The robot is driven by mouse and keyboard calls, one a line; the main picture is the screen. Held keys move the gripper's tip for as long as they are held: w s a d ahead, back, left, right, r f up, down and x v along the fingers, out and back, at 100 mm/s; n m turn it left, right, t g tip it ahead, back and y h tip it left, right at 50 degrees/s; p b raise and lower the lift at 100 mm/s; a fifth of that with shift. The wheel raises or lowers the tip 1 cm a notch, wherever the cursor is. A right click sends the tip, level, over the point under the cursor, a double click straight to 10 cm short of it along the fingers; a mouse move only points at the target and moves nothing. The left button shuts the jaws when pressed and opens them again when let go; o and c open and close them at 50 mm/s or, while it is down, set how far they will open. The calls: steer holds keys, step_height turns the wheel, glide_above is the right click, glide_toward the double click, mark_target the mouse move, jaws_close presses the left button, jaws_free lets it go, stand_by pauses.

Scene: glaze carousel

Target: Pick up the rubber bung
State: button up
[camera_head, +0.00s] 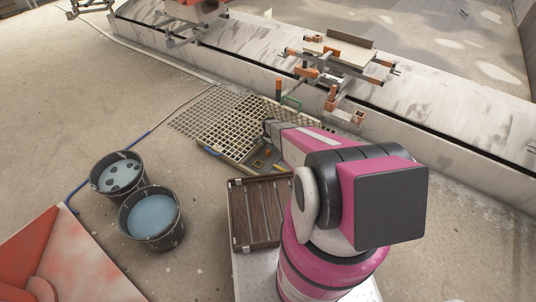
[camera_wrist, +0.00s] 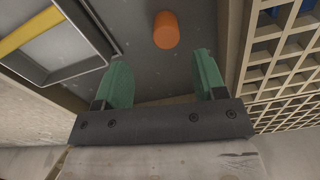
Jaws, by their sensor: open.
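An orange, rounded cylinder, which looks like the rubber bung (camera_wrist: 166,30), stands on a dark grey surface in the wrist view. It lies ahead of my gripper (camera_wrist: 161,72), roughly midway between the lines of the two green fingers. The fingers are apart with nothing between them, and the bung is clear of both. In the head view my arm reaches over a dark tray (camera_head: 262,154) beside the grating. My fingertips cannot be made out there, and I cannot surely pick out the bung.
In the wrist view a dark frame with a yellow bar (camera_wrist: 28,30) is at left and a beige grid (camera_wrist: 285,62) at right. The head view shows a grating (camera_head: 205,115), two buckets (camera_head: 152,242), a wooden crate (camera_head: 258,212) and a long stone ledge (camera_head: 430,118).

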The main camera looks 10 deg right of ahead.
mark_target(268, 150)
steer(key=f, duration=0.7)
steer(key=shift+w+a+f, duration=0.15)
steer(key=shift+w+a, duration=0.1)
steer(key=shift+w, duration=0.1)
steer(key=c, duration=1)
